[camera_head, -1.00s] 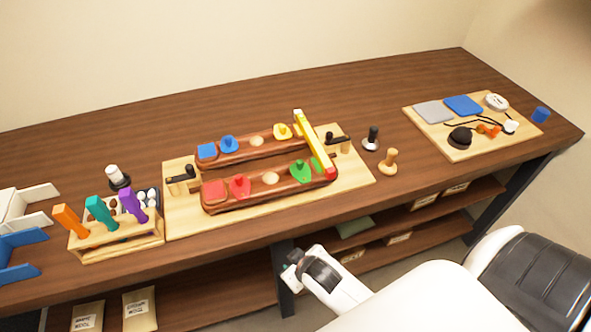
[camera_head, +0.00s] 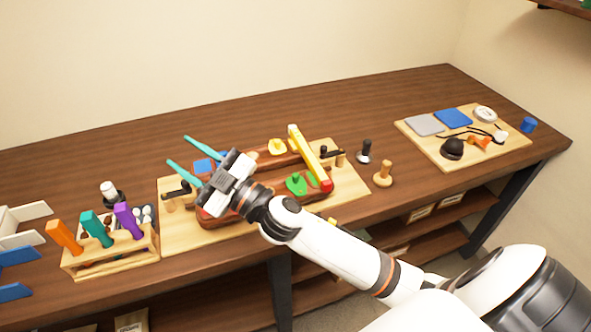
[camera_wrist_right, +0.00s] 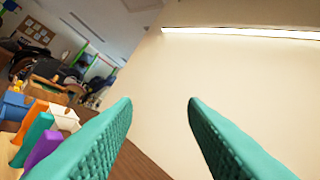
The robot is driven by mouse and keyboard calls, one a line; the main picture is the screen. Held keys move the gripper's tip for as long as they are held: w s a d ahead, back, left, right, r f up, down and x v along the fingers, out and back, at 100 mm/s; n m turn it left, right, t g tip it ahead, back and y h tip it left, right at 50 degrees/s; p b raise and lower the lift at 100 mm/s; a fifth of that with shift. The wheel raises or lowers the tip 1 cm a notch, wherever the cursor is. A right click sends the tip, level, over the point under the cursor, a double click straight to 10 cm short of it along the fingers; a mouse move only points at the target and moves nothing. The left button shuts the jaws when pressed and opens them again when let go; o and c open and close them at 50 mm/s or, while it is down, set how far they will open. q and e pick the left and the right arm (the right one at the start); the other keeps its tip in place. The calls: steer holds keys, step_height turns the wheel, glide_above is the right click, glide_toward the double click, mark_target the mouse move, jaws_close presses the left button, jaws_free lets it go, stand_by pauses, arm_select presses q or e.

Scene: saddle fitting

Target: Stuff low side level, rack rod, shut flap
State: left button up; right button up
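My right gripper (camera_head: 178,151) is open, with nothing between its teal fingers, and hovers over the left part of the fitting board (camera_head: 350,185). Its fingers (camera_wrist_right: 160,105) frame bare wall in the right wrist view. The board carries two reddish-brown long pieces; the near one (camera_head: 315,195) is partly hidden by my wrist. A green knobbed piece (camera_head: 296,183) sits on the near one, and a yellow knobbed piece (camera_head: 278,147) and a blue square (camera_head: 203,166) on the far one. A yellow bar (camera_head: 307,155) lies across their right ends. My left gripper is out of view.
A wooden rack (camera_head: 110,259) at the left holds orange (camera_head: 64,237), teal (camera_head: 97,229) and purple (camera_head: 127,220) handled tools. A black-handled stamp (camera_head: 364,151) and a wooden knob (camera_head: 383,173) stand right of the board. A tray (camera_head: 480,155) with pads lies far right. The table's back is clear.

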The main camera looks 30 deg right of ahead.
steer(key=s+a+r+n+g+y, duration=0.25)
steer(key=a+n+g+y, duration=0.35)
steer(key=n+g+y, duration=0.3)
steer(key=n+g+h, duration=0.3)
steer(key=g+h, duration=0.7)
steer(key=h, duration=1)
glide_above(296, 175)
step_height(296, 175, down, 6)
step_height(296, 175, down, 12)
steer(key=shift+r+p, duration=0.2)
steer(key=shift+p, duration=1)
